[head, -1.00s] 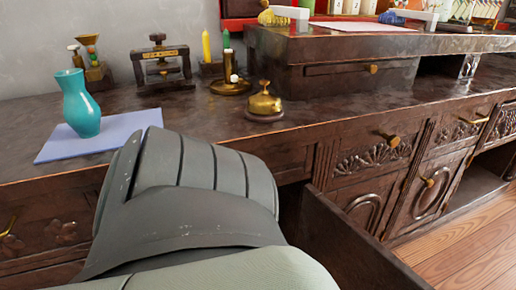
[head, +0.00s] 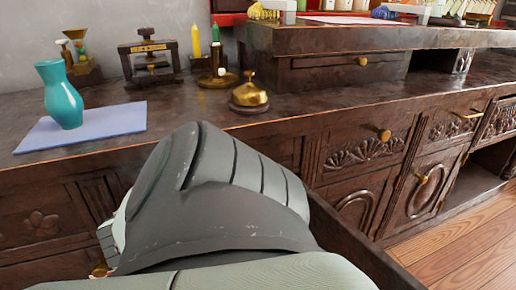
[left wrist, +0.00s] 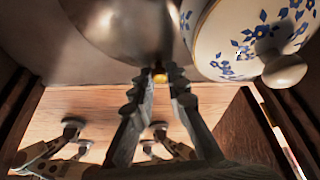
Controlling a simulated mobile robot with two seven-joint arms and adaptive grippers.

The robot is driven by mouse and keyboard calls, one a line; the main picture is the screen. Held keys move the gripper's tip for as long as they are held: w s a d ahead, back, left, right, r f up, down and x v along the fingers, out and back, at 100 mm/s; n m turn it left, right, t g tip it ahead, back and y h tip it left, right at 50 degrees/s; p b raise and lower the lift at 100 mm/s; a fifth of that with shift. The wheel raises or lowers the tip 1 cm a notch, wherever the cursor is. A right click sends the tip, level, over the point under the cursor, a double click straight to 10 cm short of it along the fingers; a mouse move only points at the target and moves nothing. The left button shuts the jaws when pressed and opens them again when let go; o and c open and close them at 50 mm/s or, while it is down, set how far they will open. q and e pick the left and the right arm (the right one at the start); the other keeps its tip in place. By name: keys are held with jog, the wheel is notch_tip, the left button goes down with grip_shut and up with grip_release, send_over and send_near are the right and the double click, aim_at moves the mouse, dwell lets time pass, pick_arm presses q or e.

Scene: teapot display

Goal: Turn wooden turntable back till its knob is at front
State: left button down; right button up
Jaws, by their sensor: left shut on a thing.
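In the left wrist view, my left gripper (left wrist: 160,82) has its fingers closed around a small brass-coloured knob (left wrist: 160,76), of which only a bit shows between the fingertips. The knob sits close to a rounded metal vessel (left wrist: 125,30) at the top. A white teapot (left wrist: 235,50) with blue flowers is at upper right, cut by the frame edge. I cannot make out the turntable's own disc. My right gripper is not in view.
In the head view an open drawer's dark side (head: 350,240) lies beside my arm. A teal vase (head: 64,98) stands on a blue mat (head: 110,122). A brass bell (head: 249,95) sits near the cabinet's edge. Dark wood walls (left wrist: 240,130) flank the fingers in the wrist view.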

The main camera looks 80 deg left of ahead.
pick_arm(q)
jog(key=shift+s, duration=0.15)
dwell(0.4)
jog(key=c, duration=1.5)
grip_release()
